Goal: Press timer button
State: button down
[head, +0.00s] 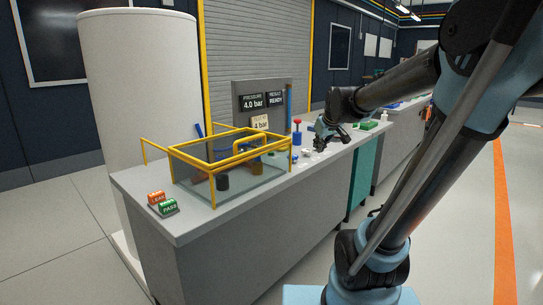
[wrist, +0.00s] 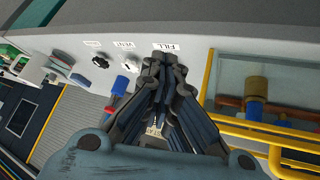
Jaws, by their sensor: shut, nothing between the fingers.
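My gripper (head: 322,140) is shut and empty above the grey bench, right of the yellow-framed tank in the head view. In the wrist view its fingertips (wrist: 165,62) are together, right by the FILL label (wrist: 166,46) and covering what lies under them. To their left are a black control (wrist: 130,65) by the VENT label (wrist: 123,44) and a black knob (wrist: 100,61) by a third label (wrist: 91,43), too small to read. I cannot tell which control is the timer button.
The tank (head: 225,181) has yellow rails. A panel (head: 262,98) reads 4.0 bar and READY. Orange (head: 156,198) and green PASS (head: 168,208) blocks lie at the bench's near end. A white cylinder (head: 140,90) stands behind.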

jog(key=w+a+n+y, duration=0.3)
jog(key=w+a+n, duration=0.7)
jog(key=w+a, duration=1.1)
jog(key=w, duration=0.2)
jog(key=shift+w+r, duration=0.35)
jog(key=shift+r, duration=0.05)
jog(key=shift+a, duration=0.1)
jog(key=shift+f, duration=4.35)
jog(key=shift+f, duration=0.85)
jog(key=shift+r, duration=0.9)
